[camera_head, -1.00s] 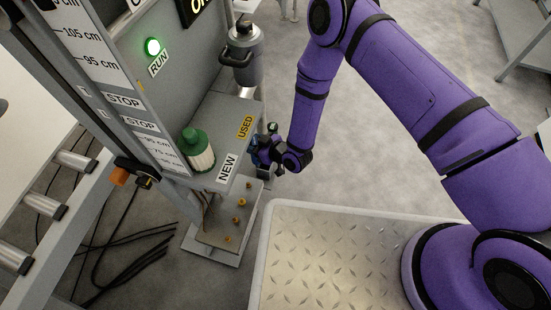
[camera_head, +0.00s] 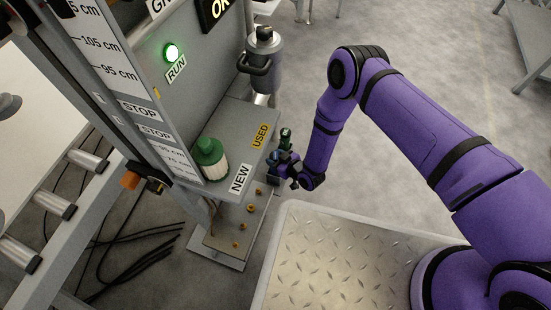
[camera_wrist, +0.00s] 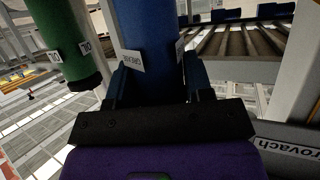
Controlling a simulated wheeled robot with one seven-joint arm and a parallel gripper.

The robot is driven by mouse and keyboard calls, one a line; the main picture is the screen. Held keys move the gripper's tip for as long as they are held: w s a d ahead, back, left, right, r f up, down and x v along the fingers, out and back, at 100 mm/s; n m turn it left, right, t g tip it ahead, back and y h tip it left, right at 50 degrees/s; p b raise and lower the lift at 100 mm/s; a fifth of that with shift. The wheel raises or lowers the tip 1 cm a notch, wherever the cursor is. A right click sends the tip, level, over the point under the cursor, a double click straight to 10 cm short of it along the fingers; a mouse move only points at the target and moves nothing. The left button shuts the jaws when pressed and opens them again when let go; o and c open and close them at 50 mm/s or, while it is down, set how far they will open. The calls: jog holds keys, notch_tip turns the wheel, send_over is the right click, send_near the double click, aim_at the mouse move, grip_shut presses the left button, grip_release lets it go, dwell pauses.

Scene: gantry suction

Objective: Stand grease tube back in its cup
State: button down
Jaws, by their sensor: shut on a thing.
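My gripper (camera_wrist: 153,88) is shut on a blue cylinder with a white label, which I take for the grease tube (camera_wrist: 150,25); the label is small and turned over in the wrist view. In the head view my gripper (camera_head: 283,172) is beside the outer edge of the grey shelf, low and small, and the tube is hard to make out there. A green cylinder (camera_wrist: 58,35) with white labels is close to the left of the tube in the wrist view, apart from it. I cannot make out the tube's cup in either view.
The grey shelf (camera_head: 240,120) bears NEW and USED labels and a green-capped white container (camera_head: 212,160). A grey canister (camera_head: 264,58) is mounted behind it. A small dark-green object (camera_head: 286,137) shows just above my gripper. Rollers (camera_head: 95,163) lie left.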

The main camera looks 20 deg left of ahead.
jog(key=shift+f, duration=0.3)
jog(key=c, duration=0.5)
grip_release()
jog(key=v, duration=1.2)
jog(key=shift+r, duration=0.25)
